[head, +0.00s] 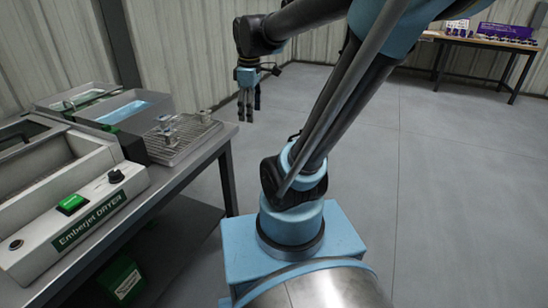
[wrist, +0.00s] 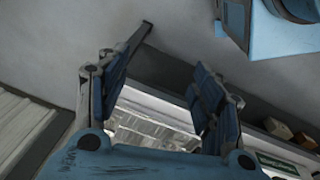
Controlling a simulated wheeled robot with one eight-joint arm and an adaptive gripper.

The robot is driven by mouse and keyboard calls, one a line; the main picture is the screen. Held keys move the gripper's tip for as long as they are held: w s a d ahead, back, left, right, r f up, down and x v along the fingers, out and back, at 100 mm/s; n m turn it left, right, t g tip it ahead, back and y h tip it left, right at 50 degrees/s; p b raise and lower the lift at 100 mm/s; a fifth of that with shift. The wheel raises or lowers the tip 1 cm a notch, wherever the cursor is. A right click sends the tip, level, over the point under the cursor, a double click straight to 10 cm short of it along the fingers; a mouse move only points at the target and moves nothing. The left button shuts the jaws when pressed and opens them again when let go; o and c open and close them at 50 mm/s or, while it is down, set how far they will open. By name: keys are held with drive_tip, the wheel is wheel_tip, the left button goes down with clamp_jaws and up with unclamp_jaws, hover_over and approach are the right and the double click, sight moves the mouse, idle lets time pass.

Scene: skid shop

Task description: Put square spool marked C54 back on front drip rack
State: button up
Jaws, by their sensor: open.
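A wire drip rack (head: 190,146) sits at the right end of the bench in the head view. Two small metal spools, a nearer one (head: 166,131) and a farther one (head: 205,117), stand on it. Their markings are too small to read, so I cannot tell which spool, if either, is C54. My gripper (head: 248,116) hangs fingers down, beyond the bench's right end and apart from the rack. In the wrist view, my gripper (wrist: 168,68) has its fingers spread, with nothing visible held between them.
The Emberjet dryer (head: 75,224) fills the bench's near end. A green box (head: 121,281) is below. A far table (head: 480,43) holds small dark items and a purple box. Open floor lies right.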

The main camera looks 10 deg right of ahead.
drive_tip(key=s+d+f+m+t, duration=0.1)
drive_tip(key=s+d+f+m, duration=0.4)
drive_tip(key=s+f+m, duration=0.7)
drive_tip(key=shift+s+d, duration=0.15)
drive_tip(key=shift+s, duration=0.35)
drive_tip(key=shift+w+f, duration=0.15)
drive_tip(key=shift+w, duration=0.25)
